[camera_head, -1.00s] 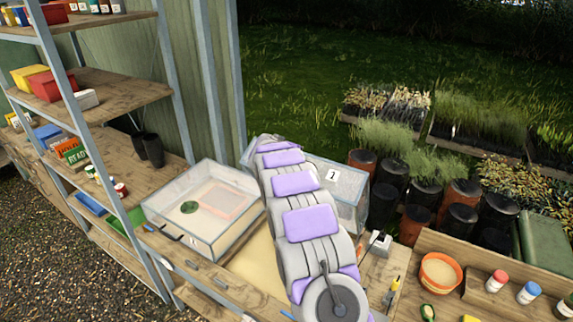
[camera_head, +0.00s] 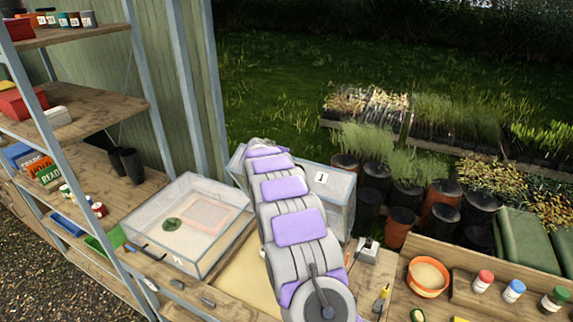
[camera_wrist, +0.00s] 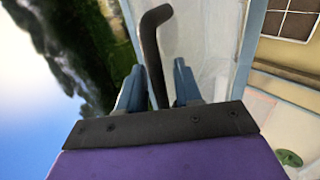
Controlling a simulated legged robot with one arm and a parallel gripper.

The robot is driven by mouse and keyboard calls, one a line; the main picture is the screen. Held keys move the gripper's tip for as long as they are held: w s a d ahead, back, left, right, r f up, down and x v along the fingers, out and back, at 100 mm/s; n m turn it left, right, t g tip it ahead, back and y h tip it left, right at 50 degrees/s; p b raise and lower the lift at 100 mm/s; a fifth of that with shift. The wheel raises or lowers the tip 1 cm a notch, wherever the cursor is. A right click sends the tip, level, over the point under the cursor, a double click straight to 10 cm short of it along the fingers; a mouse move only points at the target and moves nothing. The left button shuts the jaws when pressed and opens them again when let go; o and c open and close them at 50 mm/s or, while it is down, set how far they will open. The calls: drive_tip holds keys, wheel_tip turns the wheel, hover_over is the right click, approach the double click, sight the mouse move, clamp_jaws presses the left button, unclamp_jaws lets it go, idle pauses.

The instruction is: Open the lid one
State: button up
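The clear box labelled 1 (camera_head: 336,192) stands on the bench, partly hidden behind my arm in the head view. My gripper is hidden there by my arm. In the wrist view my gripper (camera_wrist: 158,75) has its two blue-grey fingers apart, with a dark hooked bar (camera_wrist: 152,45), which looks like a handle, between them. The bar is close to or touching the left finger, and a narrow gap shows beside the right finger. A pale translucent panel (camera_wrist: 212,50) lies just to the right. I cannot tell whether box 1's lid is raised.
A second clear box (camera_head: 212,250) stands to the left, with a green disc (camera_head: 172,224) inside and a dark handle (camera_head: 147,246) at its front left. Shelves (camera_head: 85,110) rise at the left. An orange pot (camera_head: 427,277) and small bottles (camera_head: 513,291) stand at the right.

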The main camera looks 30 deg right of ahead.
drive_tip(key=shift+r, duration=0.1)
drive_tip(key=b+v, duration=0.3)
drive_tip(key=v, duration=1.4)
drive_tip(key=shift+a, duration=0.2)
drive_tip(key=shift+s, duration=0.15)
drive_tip(key=s+a+f+m+g+y+b, duration=0.2)
drive_tip(key=s+a+f+b, duration=0.3)
drive_tip(key=s, duration=1.2)
drive_tip(key=s+a+f+m+g+y+b, duration=0.2)
drive_tip(key=s+a+f+b, duration=0.4)
drive_tip(key=s+f, duration=0.8)
drive_tip(key=s+a+f+m+g+y+b, duration=0.3)
drive_tip(key=s+a+f+b, duration=0.3)
drive_tip(key=s, duration=1.5)
wheel_tip(320, 180, down, 4)
drive_tip(key=g+y+b, duration=0.1)
drive_tip(key=b, duration=0.2)
drive_tip(key=shift+s+a+r+y, duration=0.2)
drive_tip(key=shift+s+r+y, duration=0.05)
drive_tip(key=shift+s+y, duration=0.1)
